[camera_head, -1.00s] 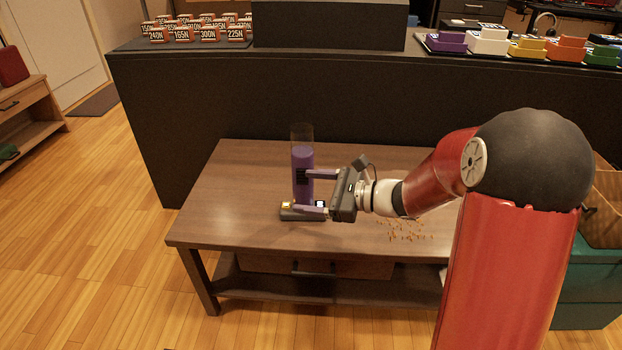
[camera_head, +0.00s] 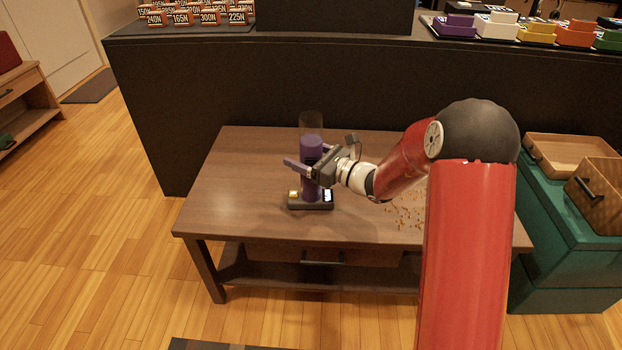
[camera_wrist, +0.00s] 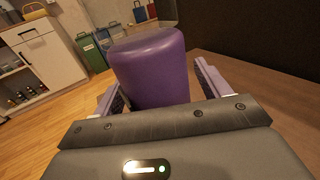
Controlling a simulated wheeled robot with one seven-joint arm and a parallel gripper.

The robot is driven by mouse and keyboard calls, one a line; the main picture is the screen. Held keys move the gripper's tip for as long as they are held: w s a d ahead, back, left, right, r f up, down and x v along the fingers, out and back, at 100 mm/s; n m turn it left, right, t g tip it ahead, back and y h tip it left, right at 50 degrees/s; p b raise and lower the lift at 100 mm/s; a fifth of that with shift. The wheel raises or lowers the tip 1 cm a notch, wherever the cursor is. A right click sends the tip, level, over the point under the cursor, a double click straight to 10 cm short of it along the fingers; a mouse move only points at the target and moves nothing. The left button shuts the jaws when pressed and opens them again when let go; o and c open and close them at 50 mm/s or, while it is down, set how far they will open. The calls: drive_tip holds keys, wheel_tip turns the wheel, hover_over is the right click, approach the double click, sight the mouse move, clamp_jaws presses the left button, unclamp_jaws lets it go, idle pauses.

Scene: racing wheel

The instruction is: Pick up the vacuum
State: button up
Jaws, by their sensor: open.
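The vacuum (camera_head: 312,144) is a purple upright cylinder with a clear top. It stands on a small dark base (camera_head: 311,206) on the brown wooden table (camera_head: 235,200). My gripper (camera_head: 308,160) is open around the vacuum's upper purple part, coming from the right. In the wrist view the purple body (camera_wrist: 150,65) stands between the two open fingers (camera_wrist: 157,88); whether either finger touches it I cannot tell. The far finger is mostly hidden behind the vacuum in the head view.
Brown crumbs (camera_head: 408,208) lie on the table right of the vacuum. A tall black counter (camera_head: 200,110) stands close behind the table. A teal cabinet (camera_head: 570,215) with wooden boxes stands at the right. The table's left part is clear.

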drive_tip(key=c, duration=0.8)
drive_tip(key=shift+c, duration=1.2)
drive_tip(key=shift+r, duration=0.1)
